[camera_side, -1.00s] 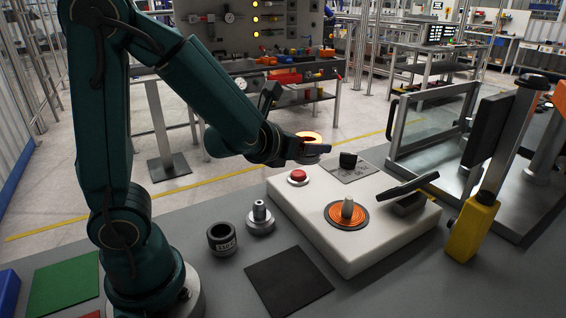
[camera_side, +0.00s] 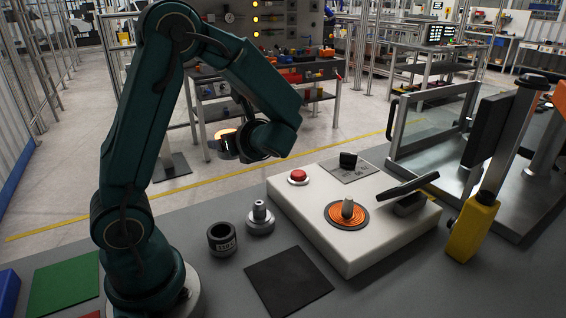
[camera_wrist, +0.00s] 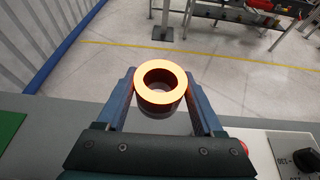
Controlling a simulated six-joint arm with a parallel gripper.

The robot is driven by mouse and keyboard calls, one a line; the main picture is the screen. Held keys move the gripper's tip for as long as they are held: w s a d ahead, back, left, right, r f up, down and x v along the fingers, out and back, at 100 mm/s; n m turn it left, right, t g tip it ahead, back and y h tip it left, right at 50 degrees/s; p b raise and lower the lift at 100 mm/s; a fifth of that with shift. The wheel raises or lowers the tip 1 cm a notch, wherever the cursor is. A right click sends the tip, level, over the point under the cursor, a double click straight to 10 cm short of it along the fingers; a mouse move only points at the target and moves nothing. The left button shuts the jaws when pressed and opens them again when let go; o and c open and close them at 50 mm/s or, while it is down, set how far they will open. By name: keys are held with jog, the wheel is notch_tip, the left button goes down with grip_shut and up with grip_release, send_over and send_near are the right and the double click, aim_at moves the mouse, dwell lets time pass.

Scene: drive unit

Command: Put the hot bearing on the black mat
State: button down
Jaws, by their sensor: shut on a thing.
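The hot bearing is a ring with a bright yellow-orange glowing top; it shows in the side view (camera_side: 226,133) and the wrist view (camera_wrist: 160,70). My gripper (camera_wrist: 161,88) is shut on it, one blue finger on each side of the ring. In the side view my gripper (camera_side: 232,146) holds it well above the table, behind the bench's far edge in the picture. The black mat (camera_side: 288,281) lies flat and bare at the front of the table. The mat is not visible in the wrist view.
A dark labelled housing (camera_side: 222,238) and a metal stepped shaft (camera_side: 260,217) stand behind the mat. A white heater unit (camera_side: 350,250) with an orange coil and red button (camera_side: 298,176) is to the right. A green mat (camera_side: 64,285) lies left of my arm's base.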

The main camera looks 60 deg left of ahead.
jog(key=s+d+f+n+g+h, duration=0.2)
jog(key=s+f+n+g+h, duration=0.25)
jog(key=s+n+g, duration=0.55)
jog(key=s+d+f+n+g+h, duration=0.1)
jog(key=s+d+n+g+h, duration=0.25)
jog(key=d+n+h, duration=0.55)
jog(key=w+d+r+n+t+h, duration=0.2)
jog(key=w+d+n+t+h, duration=0.35)
jog(key=d+n+h, duration=0.45)
jog(key=w+a+r+n+t+h, duration=0.1)
jog(key=w+a+n+t+h, duration=0.1)
jog(key=w+n+t+h, duration=0.15)
jog(key=n+t, duration=0.3)
jog(key=t, duration=0.1)
send_over(297, 291)
jog(key=shift+m, duration=0.25)
notch_tip(297, 291, down, 7)
jog(key=shift+f, duration=2.15)
jog(key=shift+f, duration=0.1)
